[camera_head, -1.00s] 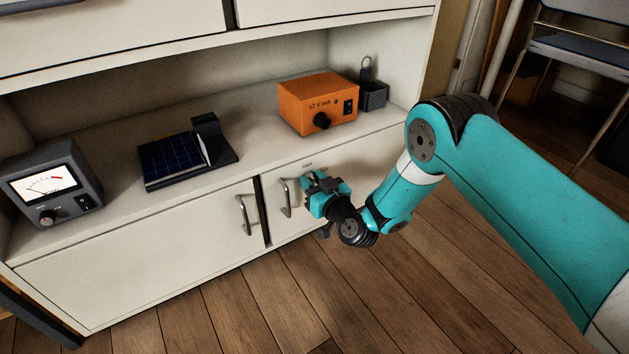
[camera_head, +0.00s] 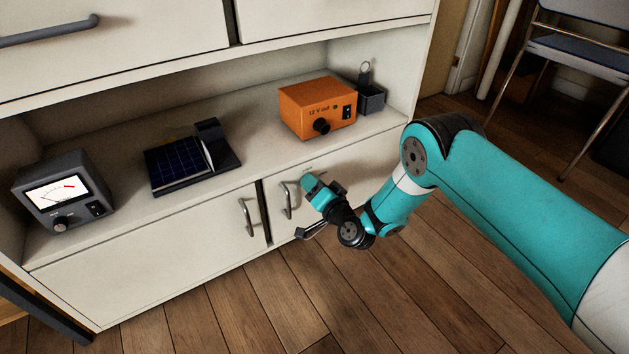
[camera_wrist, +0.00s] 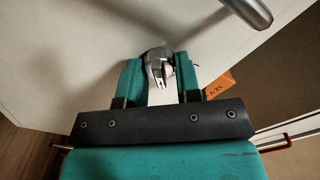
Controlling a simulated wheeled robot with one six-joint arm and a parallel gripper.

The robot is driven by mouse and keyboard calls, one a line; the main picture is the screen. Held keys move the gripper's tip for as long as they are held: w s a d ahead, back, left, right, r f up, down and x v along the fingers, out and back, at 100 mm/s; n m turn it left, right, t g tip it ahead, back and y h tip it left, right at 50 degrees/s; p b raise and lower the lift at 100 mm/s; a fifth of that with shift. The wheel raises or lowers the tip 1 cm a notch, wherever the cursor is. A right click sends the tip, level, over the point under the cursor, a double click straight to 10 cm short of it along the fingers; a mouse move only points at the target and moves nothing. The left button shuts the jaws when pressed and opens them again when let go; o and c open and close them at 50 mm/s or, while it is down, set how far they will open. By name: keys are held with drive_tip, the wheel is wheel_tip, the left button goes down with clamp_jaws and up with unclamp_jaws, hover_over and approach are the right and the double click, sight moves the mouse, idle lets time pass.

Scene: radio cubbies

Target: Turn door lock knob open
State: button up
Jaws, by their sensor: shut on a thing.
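My gripper (camera_head: 308,186) is at the right lower cabinet door (camera_head: 345,164), just right of its handle (camera_head: 287,200). In the wrist view my gripper (camera_wrist: 159,74) has its two teal fingers on either side of a small grey metal lock knob (camera_wrist: 156,58) on the white door, and is shut on it. The knob shows a forked or slotted shape with a pale part beside it. In the head view the knob is hidden by my gripper. The door is shut.
The left lower door's handle (camera_head: 248,217) is close by. On the shelf above stand an orange power box (camera_head: 300,110), a dark pen cup (camera_head: 371,99), a solar panel (camera_head: 178,163) and a meter (camera_head: 62,188). The wooden floor (camera_head: 300,300) in front is clear.

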drive_tip(key=m, duration=0.3)
drive_tip(key=shift+w+d+m+p, duration=0.15)
drive_tip(key=shift+d+m+p, duration=0.05)
drive_tip(key=shift+m+p, duration=0.15)
drive_tip(key=shift+m, duration=1.95)
drive_tip(key=o, duration=0.9)
drive_tip(key=shift+f, duration=0.1)
drive_tip(key=shift+a, duration=0.1)
